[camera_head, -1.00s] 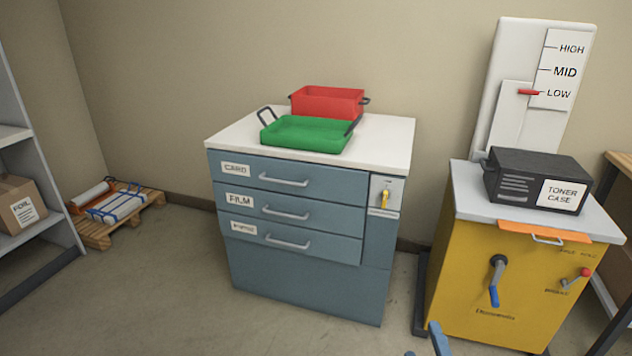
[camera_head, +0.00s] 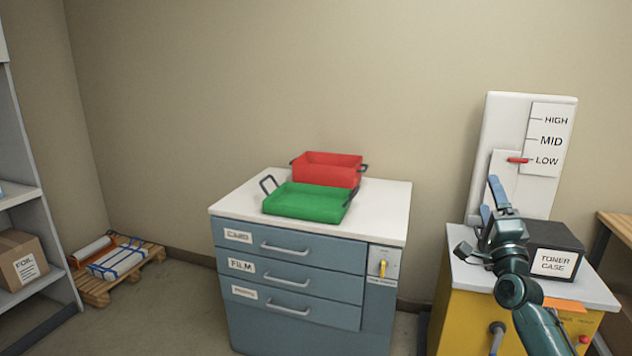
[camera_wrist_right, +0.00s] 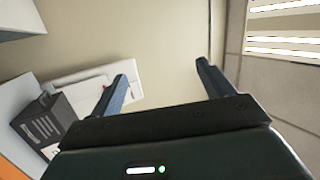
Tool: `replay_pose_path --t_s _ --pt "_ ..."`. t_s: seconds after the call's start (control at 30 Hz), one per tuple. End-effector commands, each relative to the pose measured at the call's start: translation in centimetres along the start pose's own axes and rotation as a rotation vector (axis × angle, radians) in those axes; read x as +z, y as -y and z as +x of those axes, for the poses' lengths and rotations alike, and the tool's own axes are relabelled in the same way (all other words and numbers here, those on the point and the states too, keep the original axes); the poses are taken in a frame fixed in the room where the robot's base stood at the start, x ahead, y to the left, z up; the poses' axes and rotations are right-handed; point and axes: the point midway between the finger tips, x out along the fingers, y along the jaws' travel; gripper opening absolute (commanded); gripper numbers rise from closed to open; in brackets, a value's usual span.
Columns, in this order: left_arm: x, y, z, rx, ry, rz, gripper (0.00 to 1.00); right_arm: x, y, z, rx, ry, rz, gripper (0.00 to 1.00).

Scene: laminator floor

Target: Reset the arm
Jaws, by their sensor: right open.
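My right arm rises from the lower right in the head view. Its gripper (camera_head: 490,203) is up in front of the white level board (camera_head: 500,125) and the black toner case (camera_head: 553,234), hiding part of both. In the right wrist view the two fingers (camera_wrist_right: 165,85) are spread apart with nothing between them, facing the bare wall. The toner case (camera_wrist_right: 46,125) shows at the left of that view. My left gripper is not in view.
A blue drawer cabinet (camera_head: 285,270) carries a green tray (camera_head: 303,203) and a red tray (camera_head: 330,168). The toner case stands on a yellow machine (camera_head: 460,315).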

Motion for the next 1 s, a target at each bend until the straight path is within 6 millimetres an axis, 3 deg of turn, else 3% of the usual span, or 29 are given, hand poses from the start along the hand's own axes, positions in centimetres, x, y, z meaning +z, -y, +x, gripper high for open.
replay_pose_path --t_s 0.03,0.23,0.37,0.57,0.87,1.0 --pt "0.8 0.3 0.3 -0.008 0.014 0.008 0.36 1.6 -1.7 -0.7 0.047 0.062 -0.157 0.8" --pt "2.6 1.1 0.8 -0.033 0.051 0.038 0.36 3.6 -5.0 -1.5 0.157 0.249 -0.769 0.8" --pt "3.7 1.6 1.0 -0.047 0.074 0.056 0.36 3.7 -7.5 -2.3 0.226 0.367 -1.146 0.8" --pt "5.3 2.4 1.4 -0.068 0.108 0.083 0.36 2.0 -10.8 -3.8 0.342 0.551 -1.694 0.8" --pt "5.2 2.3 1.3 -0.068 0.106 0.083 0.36 8.6 -16.0 -16.1 0.323 0.747 -1.624 0.8" --pt "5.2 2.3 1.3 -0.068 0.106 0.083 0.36 12.1 -17.5 -24.5 0.322 0.862 -1.559 0.8"
